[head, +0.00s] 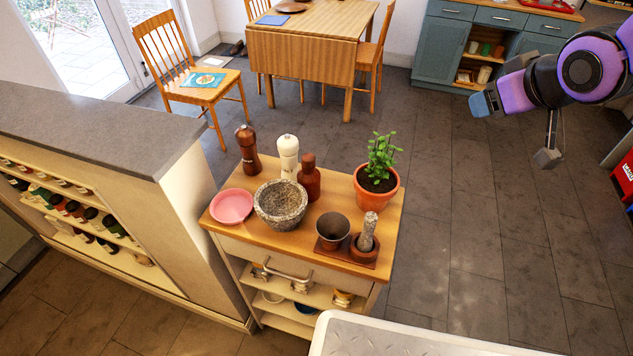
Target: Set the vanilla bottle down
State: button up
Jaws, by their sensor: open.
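A reddish-brown bottle with a narrow neck (308,180) stands upright on the wooden top of a small trolley (300,247). It is the only bottle shape on the trolley top, but no label can be read, so I cannot confirm that it is the vanilla bottle. My gripper (517,130) is open at the upper right, above the floor and well apart from the trolley. Nothing shows between its fingers.
Around the bottle stand a white mill (288,157), a dark brown mill (248,150), a stone mortar (280,205) and a potted plant (377,180). A pink plate (231,207), a metal cup (332,231) and a pestle (367,234) are nearby. Floor right of the trolley is clear.

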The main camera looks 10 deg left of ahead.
jog(key=w+a+f+n+y, duration=0.1)
jog(key=a+f+n+y, duration=0.3)
jog(key=a+f, duration=0.65)
jog(key=n+g+y, duration=0.3)
jog(key=y, duration=0.2)
send_near(314, 166)
jog(key=shift+y, duration=0.3)
jog(key=x, duration=1.1)
jog(key=shift+w+a+f, duration=0.15)
jog(key=shift+f, duration=0.1)
grip_shut()
